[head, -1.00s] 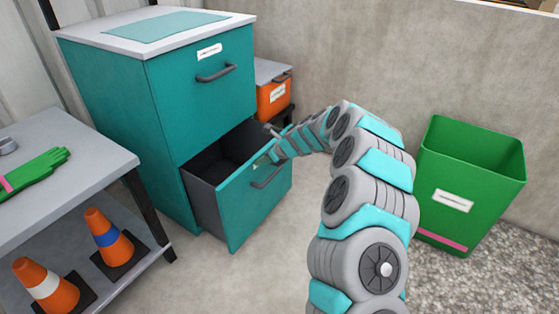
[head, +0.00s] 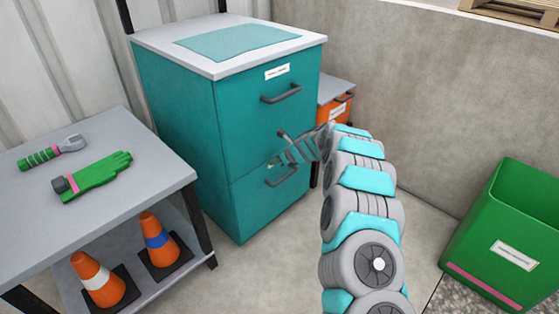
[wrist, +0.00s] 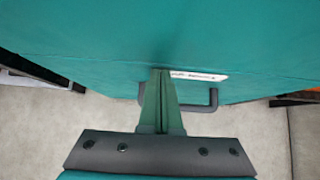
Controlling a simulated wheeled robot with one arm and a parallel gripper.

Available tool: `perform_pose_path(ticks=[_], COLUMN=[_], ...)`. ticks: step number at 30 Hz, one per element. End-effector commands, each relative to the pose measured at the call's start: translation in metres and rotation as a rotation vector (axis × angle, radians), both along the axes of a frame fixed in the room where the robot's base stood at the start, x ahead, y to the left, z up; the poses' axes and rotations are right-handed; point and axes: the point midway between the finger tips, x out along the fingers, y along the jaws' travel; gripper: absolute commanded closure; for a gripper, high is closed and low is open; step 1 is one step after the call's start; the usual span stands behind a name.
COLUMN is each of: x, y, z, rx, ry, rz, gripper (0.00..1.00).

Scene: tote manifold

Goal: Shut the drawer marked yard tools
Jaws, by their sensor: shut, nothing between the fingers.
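The teal cabinet (head: 175,130) has two drawers, and both fronts look flush with its body. The upper drawer (head: 265,125) has a white label and a dark handle. The lower drawer (head: 255,210) has a dark handle (head: 282,178), and its label (wrist: 200,76) shows in the wrist view, too blurred to read. My gripper (head: 272,160) is at the top of the lower drawer's front. In the wrist view my gripper (wrist: 160,74) is shut and empty, its tips at or very near the front, left of the label and above the handle.
A green bin (head: 500,235) is at right. An orange box (head: 334,108) is behind the cabinet. Floor in front is clear.

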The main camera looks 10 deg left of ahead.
Motion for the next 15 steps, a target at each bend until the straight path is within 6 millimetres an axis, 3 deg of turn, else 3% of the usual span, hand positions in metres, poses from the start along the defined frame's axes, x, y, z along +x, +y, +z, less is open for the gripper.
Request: perform_pose_path(ticks=[15], x=[0.0025], y=[0.0047], z=[0.0048], rx=[0.003], ry=[-0.013], rz=[-0.006], gripper=[1.0])
